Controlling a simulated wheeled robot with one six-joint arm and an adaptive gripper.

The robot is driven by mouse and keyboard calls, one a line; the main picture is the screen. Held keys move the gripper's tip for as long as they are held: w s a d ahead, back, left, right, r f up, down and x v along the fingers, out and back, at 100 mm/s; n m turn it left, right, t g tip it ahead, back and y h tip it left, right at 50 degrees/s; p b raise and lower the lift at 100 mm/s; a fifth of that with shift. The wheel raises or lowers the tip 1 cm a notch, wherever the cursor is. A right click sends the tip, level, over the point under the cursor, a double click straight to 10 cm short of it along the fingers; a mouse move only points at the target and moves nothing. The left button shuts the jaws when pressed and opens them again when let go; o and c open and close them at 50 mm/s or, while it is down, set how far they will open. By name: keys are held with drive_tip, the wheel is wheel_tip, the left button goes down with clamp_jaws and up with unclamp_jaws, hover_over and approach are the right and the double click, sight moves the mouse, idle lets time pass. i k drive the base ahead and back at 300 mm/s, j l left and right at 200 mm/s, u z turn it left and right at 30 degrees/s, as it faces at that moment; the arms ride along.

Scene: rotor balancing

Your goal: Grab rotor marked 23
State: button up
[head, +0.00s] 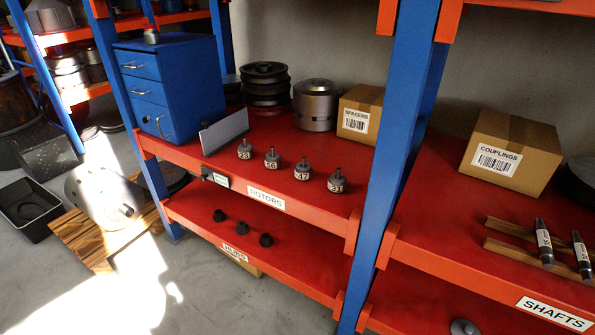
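The rotor marked 23 (244,150) is a small dark grey part with a thin upright shaft. It stands on the red upper shelf (270,180) as the leftmost of a row of similar rotors, just right of a grey upright plate. To its right stand the rotor marked 56 (272,158), a rotor that seems marked 47 (302,170) and a last rotor (337,181) whose number is hard to read. My gripper is not in view.
A grey plate (224,131) and a blue drawer cabinet (170,87) stand left of the rotors. Pulleys (265,85), a metal cylinder (316,105) and a spacers box (360,112) stand behind. A blue post (395,150) rises on the right. The shelf around the rotors is clear.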

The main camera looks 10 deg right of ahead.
sight(245, 150)
drive_tip(key=i+j+u, duration=0.35)
drive_tip(key=j, duration=0.15)
drive_tip(key=i+j+u, duration=0.25)
drive_tip(key=j+u, duration=0.15)
drive_tip(key=j, duration=0.1)
